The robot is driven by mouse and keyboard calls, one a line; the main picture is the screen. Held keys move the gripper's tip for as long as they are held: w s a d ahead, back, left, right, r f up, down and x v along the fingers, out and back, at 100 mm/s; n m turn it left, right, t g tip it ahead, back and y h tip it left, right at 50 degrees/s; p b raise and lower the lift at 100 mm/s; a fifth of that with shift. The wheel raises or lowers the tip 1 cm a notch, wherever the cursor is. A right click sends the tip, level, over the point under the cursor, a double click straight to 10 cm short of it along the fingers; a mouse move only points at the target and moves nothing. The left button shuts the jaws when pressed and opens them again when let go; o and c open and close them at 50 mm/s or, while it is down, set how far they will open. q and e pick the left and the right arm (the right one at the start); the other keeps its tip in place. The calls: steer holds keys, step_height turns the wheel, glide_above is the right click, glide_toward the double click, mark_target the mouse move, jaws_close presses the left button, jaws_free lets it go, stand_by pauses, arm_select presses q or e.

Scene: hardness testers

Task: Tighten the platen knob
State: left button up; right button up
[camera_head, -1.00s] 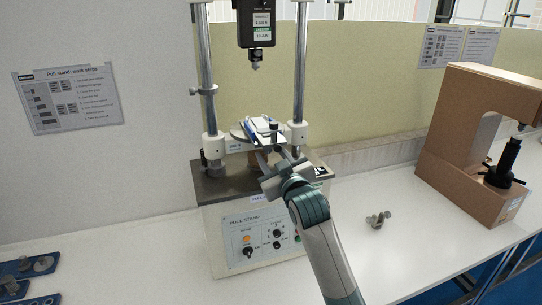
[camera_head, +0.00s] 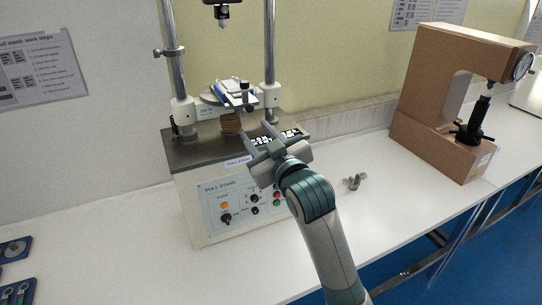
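The pull stand (camera_head: 205,235) has a round platen between its two posts, with a blue-and-white clamp piece (camera_head: 232,90) on top. A small black knob (camera_head: 244,87) stands on the platen's front right side. A brown ribbed round part (camera_head: 231,124) sits under the platen; I cannot tell which of these is the platen knob. My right gripper (camera_head: 257,130) is in front of and below the platen, over the front of the stand's dark top. Its two fingers are apart with nothing seen between them, clear of the black knob. My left gripper is not in view.
A brown hardness tester (camera_head: 415,95) with a black spindle (camera_head: 478,118) stands at the right. A small metal part (camera_head: 354,181) lies on the white bench between. Blue trays (camera_head: 14,250) with parts lie at the left edge. The front bench is clear.

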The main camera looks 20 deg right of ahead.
steer(key=s+p, duration=0.1)
steer(key=s, duration=0.6)
steer(key=shift+s+d+p, duration=0.15)
steer(key=shift+s+p, duration=0.05)
steer(key=shift+p, duration=0.15)
